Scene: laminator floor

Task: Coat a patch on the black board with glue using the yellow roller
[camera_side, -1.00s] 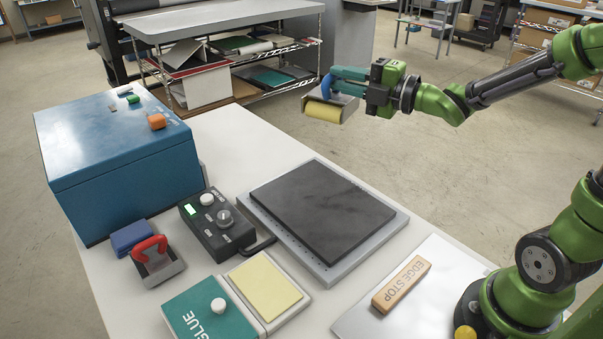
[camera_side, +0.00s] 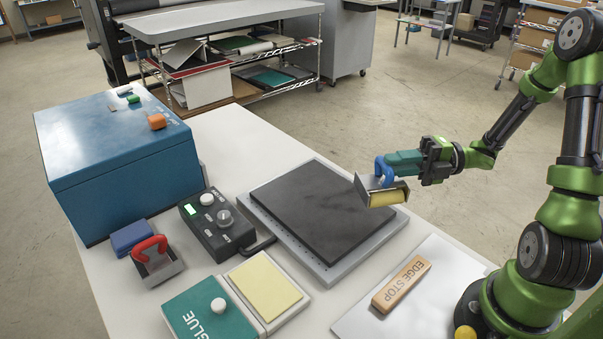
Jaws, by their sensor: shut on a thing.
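The yellow roller (camera_side: 388,196) has a blue handle and a grey metal guard. My gripper (camera_side: 400,163) is shut on its blue handle. The roller hangs over the right edge of the black board (camera_side: 300,205); I cannot tell whether it touches the board. The board lies flat on a grey perforated plate (camera_side: 327,280) on the white table. Faint darker smudges show on its surface. The glue box (camera_side: 195,316) has a teal lid with a white knob and stands at the front. Beside it is a tray with a pale yellow pad (camera_side: 264,287).
A red-handled tool (camera_side: 155,259) and a blue block (camera_side: 131,236) stand on the left. A black control box (camera_side: 215,224) sits left of the board, before a large blue box (camera_side: 115,160). The wooden edge stop (camera_side: 401,284) lies front right on a pale sheet.

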